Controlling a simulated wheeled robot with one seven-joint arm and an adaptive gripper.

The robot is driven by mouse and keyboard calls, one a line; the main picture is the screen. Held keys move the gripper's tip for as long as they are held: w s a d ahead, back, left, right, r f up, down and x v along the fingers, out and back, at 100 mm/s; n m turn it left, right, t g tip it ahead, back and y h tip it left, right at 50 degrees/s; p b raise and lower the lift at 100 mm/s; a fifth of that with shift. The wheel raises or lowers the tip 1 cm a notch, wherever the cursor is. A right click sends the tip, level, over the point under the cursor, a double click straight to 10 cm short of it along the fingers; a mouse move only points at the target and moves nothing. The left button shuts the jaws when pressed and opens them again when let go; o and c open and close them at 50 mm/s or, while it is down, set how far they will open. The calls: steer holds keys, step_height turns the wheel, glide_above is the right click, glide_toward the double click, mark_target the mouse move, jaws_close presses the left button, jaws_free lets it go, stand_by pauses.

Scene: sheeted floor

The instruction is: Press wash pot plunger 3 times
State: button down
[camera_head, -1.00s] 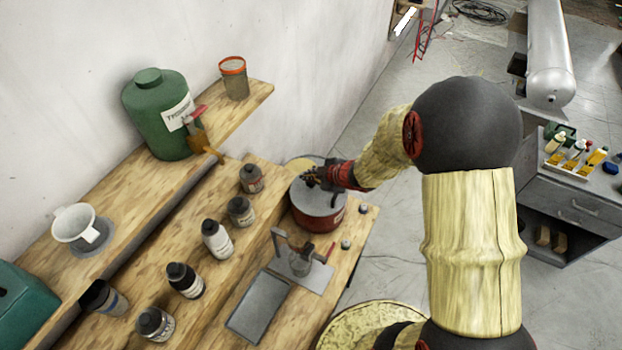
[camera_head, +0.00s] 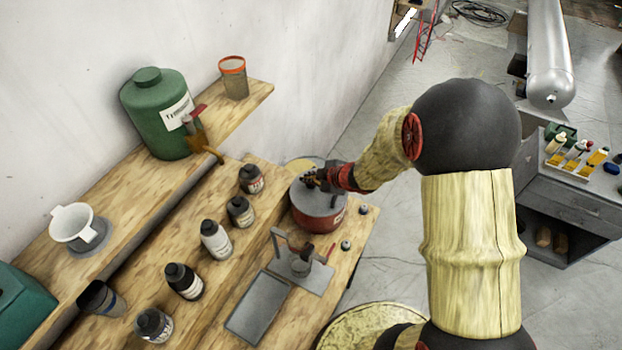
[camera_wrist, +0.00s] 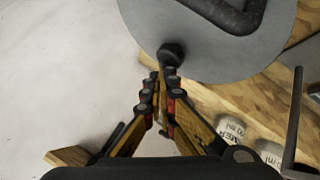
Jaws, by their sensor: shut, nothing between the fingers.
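The wash pot (camera_head: 321,221) is a red pot with a grey round lid at the right end of the wooden bench in the head view. In the wrist view its grey lid (camera_wrist: 215,62) fills the top right, with a dark bent handle (camera_wrist: 240,20) on it. A black knob (camera_wrist: 171,50) near the lid's edge looks like the plunger. My gripper (camera_head: 312,179) is over the pot's far side in the head view. In the wrist view my gripper (camera_wrist: 163,80) is shut and empty, its tips close by the knob; I cannot tell whether they touch.
Several bottles (camera_head: 215,240) stand left of the pot. A small metal stand (camera_head: 315,278) is in front of it. A green jug (camera_head: 155,115) and a cup (camera_head: 233,80) stand on the raised shelf. Open floor (camera_head: 385,240) lies to the right.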

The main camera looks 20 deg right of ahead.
mark_target(310, 184)
steer(key=shift+r+p, duration=1.6)
steer(key=shift+r+p, duration=2.4)
steer(key=shift+r, duration=0.1)
